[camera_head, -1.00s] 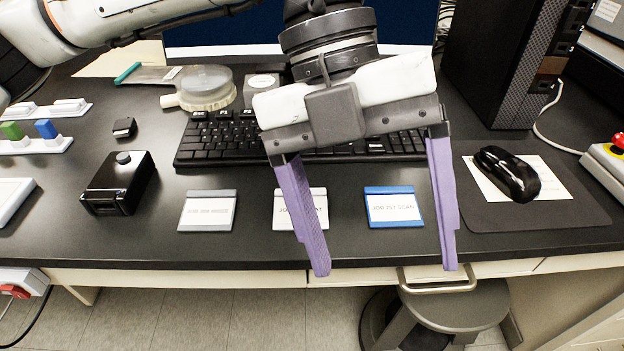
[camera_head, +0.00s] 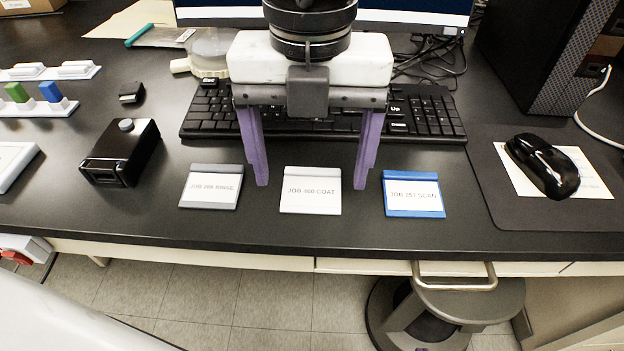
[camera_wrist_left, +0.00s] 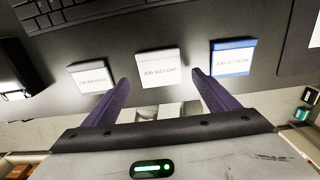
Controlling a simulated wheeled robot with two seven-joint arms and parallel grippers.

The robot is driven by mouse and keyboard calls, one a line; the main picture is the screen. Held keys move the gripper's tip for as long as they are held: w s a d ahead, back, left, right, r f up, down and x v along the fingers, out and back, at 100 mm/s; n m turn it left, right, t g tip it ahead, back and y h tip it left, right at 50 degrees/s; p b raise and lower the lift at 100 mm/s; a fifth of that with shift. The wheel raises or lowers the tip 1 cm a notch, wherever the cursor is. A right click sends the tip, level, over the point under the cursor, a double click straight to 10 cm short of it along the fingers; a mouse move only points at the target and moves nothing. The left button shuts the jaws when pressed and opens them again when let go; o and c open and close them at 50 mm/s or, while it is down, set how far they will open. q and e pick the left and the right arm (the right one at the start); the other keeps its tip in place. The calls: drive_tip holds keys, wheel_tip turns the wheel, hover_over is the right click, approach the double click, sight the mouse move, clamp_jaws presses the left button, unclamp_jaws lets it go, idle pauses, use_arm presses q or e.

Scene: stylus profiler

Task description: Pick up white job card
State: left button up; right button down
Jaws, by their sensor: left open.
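The white job card (camera_head: 311,191), with a white top strip and the text "JOB 460 COAT", lies flat near the front of the black desk. It also shows in the left wrist view (camera_wrist_left: 160,77), between the fingertips. A grey-topped card (camera_head: 211,187) lies to its left and a blue-topped card (camera_head: 413,194) to its right. My left gripper (camera_head: 311,186) is open and empty, its purple fingers on either side of the white card in the head view. In the left wrist view (camera_wrist_left: 157,80) the card lies beyond the fingers, apart from them.
A black keyboard (camera_head: 430,112) lies behind the cards, partly hidden by my gripper. A black box with a knob (camera_head: 120,152) stands at left. A mouse (camera_head: 543,165) rests on a mat (camera_head: 500,208) at right. A stool (camera_head: 455,302) stands below the desk's front edge.

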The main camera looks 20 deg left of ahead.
sight(312, 190)
use_arm(q)
drive_tip(key=shift+f, duration=1.2)
drive_tip(key=c, duration=1.1)
